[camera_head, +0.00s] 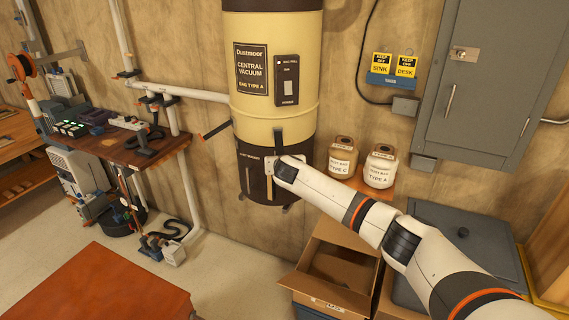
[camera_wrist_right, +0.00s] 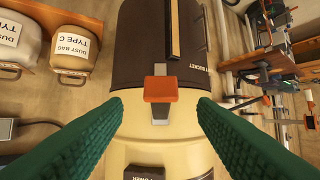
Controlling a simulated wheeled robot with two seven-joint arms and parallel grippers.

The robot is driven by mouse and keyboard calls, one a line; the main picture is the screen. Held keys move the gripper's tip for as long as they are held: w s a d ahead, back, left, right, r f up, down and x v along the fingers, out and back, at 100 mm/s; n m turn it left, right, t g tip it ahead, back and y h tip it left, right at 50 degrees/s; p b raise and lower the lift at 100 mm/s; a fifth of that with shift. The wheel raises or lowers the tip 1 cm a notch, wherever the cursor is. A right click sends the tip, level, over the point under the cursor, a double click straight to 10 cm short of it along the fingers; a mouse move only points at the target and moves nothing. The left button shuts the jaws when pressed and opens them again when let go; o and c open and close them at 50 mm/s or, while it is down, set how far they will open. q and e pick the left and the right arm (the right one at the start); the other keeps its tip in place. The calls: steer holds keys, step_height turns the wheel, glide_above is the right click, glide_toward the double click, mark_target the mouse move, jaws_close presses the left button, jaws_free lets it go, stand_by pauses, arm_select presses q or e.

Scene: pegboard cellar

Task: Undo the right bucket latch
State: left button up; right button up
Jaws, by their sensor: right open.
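The central vacuum (camera_head: 273,75) hangs on the wall, with a cream body over a dark brown bucket (camera_head: 257,175). In the right wrist view, a latch with a red-orange tab (camera_wrist_right: 160,88) and grey metal plate crosses the seam between bucket and body. My right gripper (camera_head: 275,162) is at the bucket's front right. Its green fingers are open on both sides of the latch, apart from it, with nothing between them touching. In the head view the gripper hides much of this spot. Another lever (camera_head: 215,130) sticks out at the bucket's left side. My left gripper is out of view.
Dust bag containers (camera_head: 380,167) stand on a small shelf right of the vacuum. An open cardboard box (camera_head: 335,268) is below my right arm. A grey cabinet (camera_head: 490,85) is at the right, a cluttered workbench (camera_head: 120,150) at the left, and a red-brown tabletop (camera_head: 95,290) in front.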

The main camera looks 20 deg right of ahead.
steer(key=b+v, duration=0.1)
steer(key=v, duration=0.5)
steer(key=shift+s, duration=0.3)
steer(key=shift+a, duration=0.1)
